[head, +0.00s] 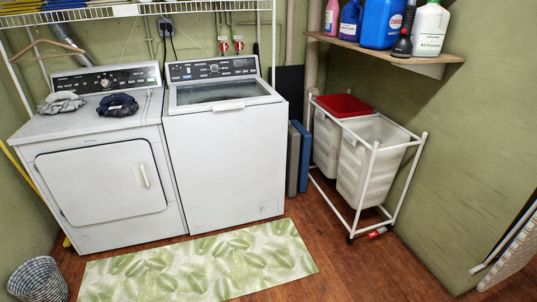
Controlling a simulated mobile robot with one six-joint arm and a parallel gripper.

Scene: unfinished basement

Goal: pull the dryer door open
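The dryer (103,230) is the white machine at the left, with a control panel along its top back edge. Its dryer door (95,180) is a wide panel on the front and looks shut. A light upright handle (144,176) sits near the right edge of the door. Grey and dark cloths (117,105) lie on top of the dryer. My gripper does not show in the head view.
A white top-loading washer (220,170) stands right beside the dryer. A leaf-patterned mat (200,265) lies on the wooden floor before both machines. A woven basket (38,280) stands at the front left. A white-framed laundry cart (368,165) stands at the right, under a shelf of bottles.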

